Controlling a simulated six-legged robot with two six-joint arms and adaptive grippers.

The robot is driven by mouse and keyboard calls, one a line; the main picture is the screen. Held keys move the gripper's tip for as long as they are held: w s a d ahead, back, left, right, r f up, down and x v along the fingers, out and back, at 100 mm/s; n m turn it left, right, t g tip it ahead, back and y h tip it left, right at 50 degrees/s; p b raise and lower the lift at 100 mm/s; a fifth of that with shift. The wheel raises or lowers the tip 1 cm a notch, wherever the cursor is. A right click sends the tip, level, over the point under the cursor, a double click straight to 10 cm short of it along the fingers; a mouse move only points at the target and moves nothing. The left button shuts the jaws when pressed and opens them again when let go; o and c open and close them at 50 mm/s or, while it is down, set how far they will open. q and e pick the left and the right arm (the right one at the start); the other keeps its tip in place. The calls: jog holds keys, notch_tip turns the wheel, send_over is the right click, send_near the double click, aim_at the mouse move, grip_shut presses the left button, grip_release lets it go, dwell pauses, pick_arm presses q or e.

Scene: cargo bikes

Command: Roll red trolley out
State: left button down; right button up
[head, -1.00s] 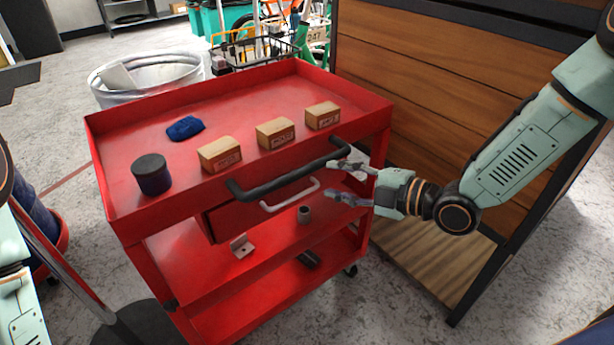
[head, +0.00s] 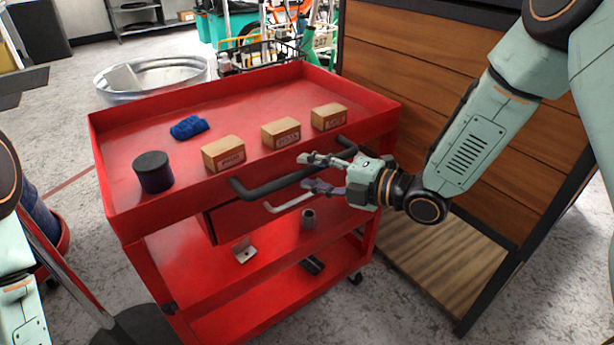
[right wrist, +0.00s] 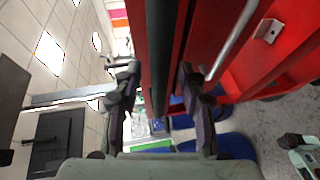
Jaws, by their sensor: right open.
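The red trolley (head: 115,205) stands in front of me, with a top tray, a slightly open drawer and lower shelves. Its black push handle (head: 265,188) runs along the near side. My right gripper (head: 308,173) is open at the right part of this handle, one finger above and one below. In the right wrist view the dark handle (right wrist: 165,60) lies between the spread fingers of the right gripper (right wrist: 158,85), not clamped. Part of my left arm shows at the left edge; its gripper is out of frame.
The tray carries several cartons (head: 281,133), a blue cloth (head: 189,127) and a dark cylinder (head: 153,172). A wooden-panelled box (head: 425,95) stands close on the trolley's right. A metal tub (head: 150,75) is behind. Open floor (head: 50,115) lies at far left.

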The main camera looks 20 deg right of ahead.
jog(key=shift+x, duration=0.8)
jog(key=shift+s, duration=0.1)
jog(key=shift+c, duration=0.4)
grip_shut()
